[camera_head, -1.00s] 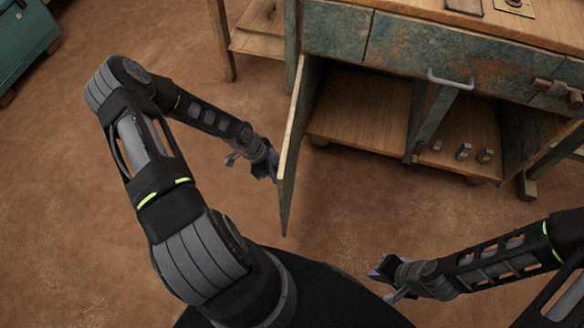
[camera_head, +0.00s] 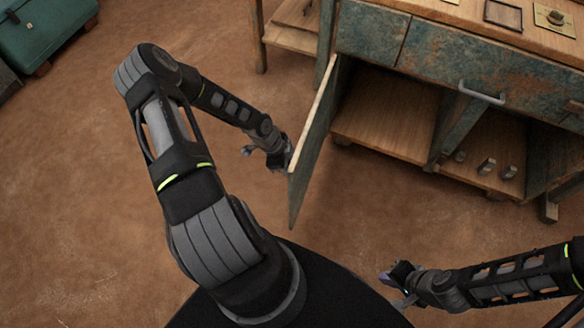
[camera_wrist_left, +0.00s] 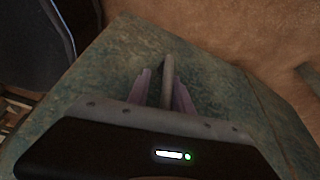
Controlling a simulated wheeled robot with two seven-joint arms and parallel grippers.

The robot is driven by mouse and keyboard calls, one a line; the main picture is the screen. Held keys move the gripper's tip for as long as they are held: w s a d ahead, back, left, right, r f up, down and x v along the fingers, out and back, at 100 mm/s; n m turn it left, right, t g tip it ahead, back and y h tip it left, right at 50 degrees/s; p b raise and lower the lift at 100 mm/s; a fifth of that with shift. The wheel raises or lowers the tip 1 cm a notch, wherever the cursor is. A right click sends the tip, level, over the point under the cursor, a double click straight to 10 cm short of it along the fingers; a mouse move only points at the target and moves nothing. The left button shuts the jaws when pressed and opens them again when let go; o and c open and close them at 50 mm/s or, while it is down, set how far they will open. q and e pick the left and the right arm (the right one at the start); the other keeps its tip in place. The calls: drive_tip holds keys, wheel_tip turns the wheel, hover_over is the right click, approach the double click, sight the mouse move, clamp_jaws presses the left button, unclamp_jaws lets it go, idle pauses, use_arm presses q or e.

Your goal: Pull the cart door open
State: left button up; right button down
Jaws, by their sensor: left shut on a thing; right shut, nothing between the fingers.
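The cart door (camera_head: 316,143) is a weathered green panel, hinged at the left of the cart's lower compartment. It stands wide open, swung out toward me. My left gripper (camera_head: 284,155) is at the door's outer face near its free edge. In the left wrist view, its fingers (camera_wrist_left: 166,95) are shut on a bar handle (camera_wrist_left: 168,72) on the green door panel (camera_wrist_left: 215,95). My right gripper (camera_head: 392,283) is shut and empty, low over the floor in front of the cart, apart from the door.
The cart (camera_head: 450,60) has a wooden top, drawers and a metal drawer handle (camera_head: 481,92). Its open compartment shows a bare wooden shelf (camera_head: 385,125), with small metal blocks (camera_head: 487,166) to the right. A green chest (camera_head: 45,35) stands far left. Floor left of the door is clear.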

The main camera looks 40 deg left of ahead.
idle(0.3)
use_arm(q)
drive_tip(key=shift+r, duration=0.1)
drive_tip(key=shift+a+r, duration=0.15)
drive_tip(key=shift+r, duration=0.15)
drive_tip(key=p+v, duration=0.1)
drive_tip(key=v, duration=0.6)
drive_tip(key=shift+p, duration=0.35)
drive_tip(key=w+a+p+v, duration=0.1)
drive_tip(key=w+p+v, duration=0.1)
drive_tip(key=p+v, duration=1)
drive_tip(key=shift+v, duration=0.9)
idle(0.4)
